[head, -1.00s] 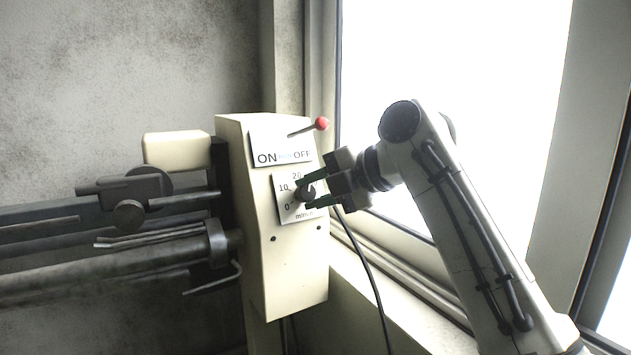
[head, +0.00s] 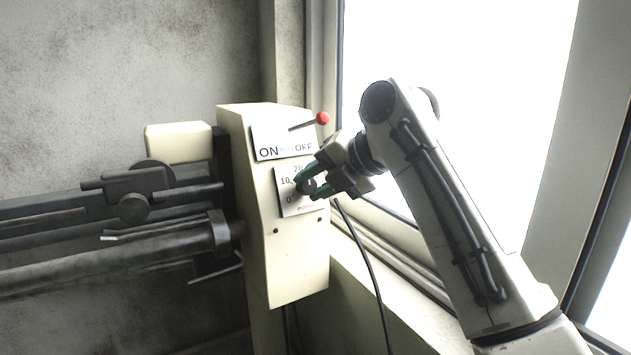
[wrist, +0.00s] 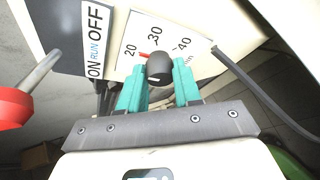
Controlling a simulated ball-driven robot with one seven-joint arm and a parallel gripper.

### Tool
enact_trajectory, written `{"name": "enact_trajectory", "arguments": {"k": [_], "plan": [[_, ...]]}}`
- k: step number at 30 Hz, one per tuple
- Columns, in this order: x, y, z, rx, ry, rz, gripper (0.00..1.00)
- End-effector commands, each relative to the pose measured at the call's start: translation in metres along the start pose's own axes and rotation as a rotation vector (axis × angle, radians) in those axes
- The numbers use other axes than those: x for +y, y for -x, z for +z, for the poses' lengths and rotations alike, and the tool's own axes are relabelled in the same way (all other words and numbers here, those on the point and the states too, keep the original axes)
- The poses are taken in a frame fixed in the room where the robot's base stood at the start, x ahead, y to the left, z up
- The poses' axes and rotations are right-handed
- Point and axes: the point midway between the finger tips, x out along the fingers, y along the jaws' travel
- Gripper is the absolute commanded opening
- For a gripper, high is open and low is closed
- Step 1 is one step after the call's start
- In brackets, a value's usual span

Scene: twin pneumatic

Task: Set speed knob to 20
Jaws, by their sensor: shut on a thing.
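The black speed knob (head: 306,187) sits on a white dial plate (head: 287,203) on the front of the cream machine box. My gripper (head: 309,185) is shut on the knob, with one green finger on each side. In the wrist view the knob (wrist: 158,68) stands between the teal fingertips (wrist: 160,76). A short red mark beside the knob points toward the 20 on the dial plate (wrist: 168,30); 30 and 40 also show. The fingers hide the lower part of the dial in the wrist view.
Above the dial is an ON/OFF plate (head: 268,143) with a red-tipped lever (head: 323,118), close to my gripper. A black cable (head: 362,250) hangs below. The window wall is close on the right. Machine rods and clamps (head: 110,262) extend left.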

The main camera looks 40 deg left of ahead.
Motion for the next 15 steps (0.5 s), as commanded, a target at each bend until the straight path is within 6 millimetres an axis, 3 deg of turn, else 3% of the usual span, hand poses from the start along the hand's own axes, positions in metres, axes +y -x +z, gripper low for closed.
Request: {"name": "enact_trajectory", "arguments": {"k": [5, 6, 13, 15], "plan": [[-0.0022, -0.0013, -0.0009, 0.003, -0.002, -0.003, 0.03], [-0.0022, -0.0013, -0.0009, 0.003, -0.002, -0.003, 0.36], [-0.0012, -0.0007, -0.0005, 0.002, -0.002, -0.002, 0.58], [-0.001, -0.0006, -0.0004, 0.001, -0.002, -0.001, 0.59]]}}
